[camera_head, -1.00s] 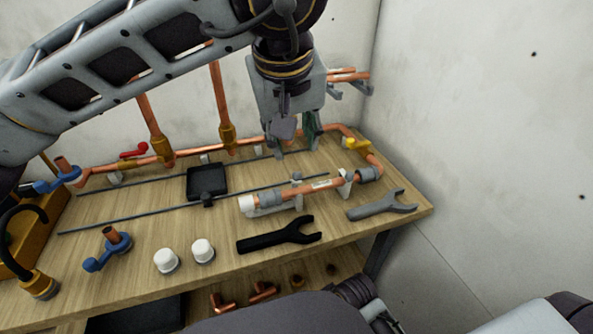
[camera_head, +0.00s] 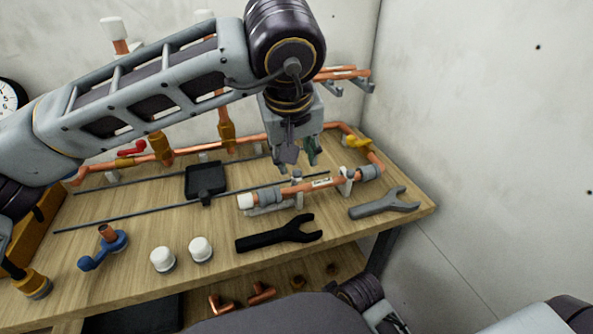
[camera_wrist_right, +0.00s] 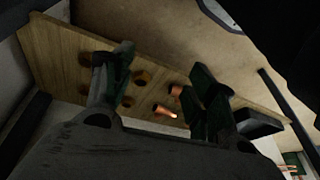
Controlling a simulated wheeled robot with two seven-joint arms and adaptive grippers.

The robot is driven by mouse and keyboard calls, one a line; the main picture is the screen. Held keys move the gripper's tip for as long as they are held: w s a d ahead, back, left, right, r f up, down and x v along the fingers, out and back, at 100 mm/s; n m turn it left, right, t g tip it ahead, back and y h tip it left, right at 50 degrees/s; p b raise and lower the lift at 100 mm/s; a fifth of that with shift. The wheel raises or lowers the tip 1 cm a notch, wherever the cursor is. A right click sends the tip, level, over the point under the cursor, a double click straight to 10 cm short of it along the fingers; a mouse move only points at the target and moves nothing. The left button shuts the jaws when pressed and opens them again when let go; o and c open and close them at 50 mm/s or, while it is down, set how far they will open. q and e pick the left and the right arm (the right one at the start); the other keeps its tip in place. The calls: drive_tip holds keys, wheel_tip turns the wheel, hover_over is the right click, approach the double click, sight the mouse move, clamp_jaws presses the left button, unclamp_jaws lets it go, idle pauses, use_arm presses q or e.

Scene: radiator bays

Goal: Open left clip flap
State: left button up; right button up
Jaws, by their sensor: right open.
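A copper pipe section (camera_head: 318,184) with a white end cap and grey sleeves lies in clips near the right of the bench. The left clip (camera_head: 298,190) is a small pale holder around the pipe. Its flap is too small to tell whether it is open or shut. The right clip (camera_head: 346,180) is similar, beside the right grey sleeve. My left gripper (camera_head: 299,153) points down just above and behind the left clip, fingers apart, with nothing seen between them. My right gripper (camera_wrist_right: 155,85) is open and empty in the right wrist view, near the lower shelf.
A black wrench (camera_head: 278,234) and a grey wrench (camera_head: 385,204) lie in front of the pipe. White caps (camera_head: 200,249), a blue-handled valve (camera_head: 104,246) and a black tray (camera_head: 206,180) lie to the left.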

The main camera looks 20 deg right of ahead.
sight(297, 171)
use_arm(q)
drive_tip(key=b+x, duration=0.1)
drive_tip(key=x, duration=0.4)
drive_tip(key=shift+f, duration=0.2)
drive_tip(key=shift+w+d+f, duration=0.2)
drive_tip(key=shift+w+f, duration=0.1)
drive_tip(key=shift+f, duration=0.3)
use_arm(e)
drive_tip(key=shift+s+a+f, duration=0.2)
drive_tip(key=shift+a+f, duration=0.1)
drive_tip(key=shift+f, duration=0.2)
use_arm(q)
drive_tip(key=shift+c, duration=0.6)
clamp_jaws()
use_arm(e)
drive_tip(key=shift+w+a+r, duration=0.1)
drive_tip(key=shift+w+r, duration=0.2)
drive_tip(key=shift+r, duration=0.1)
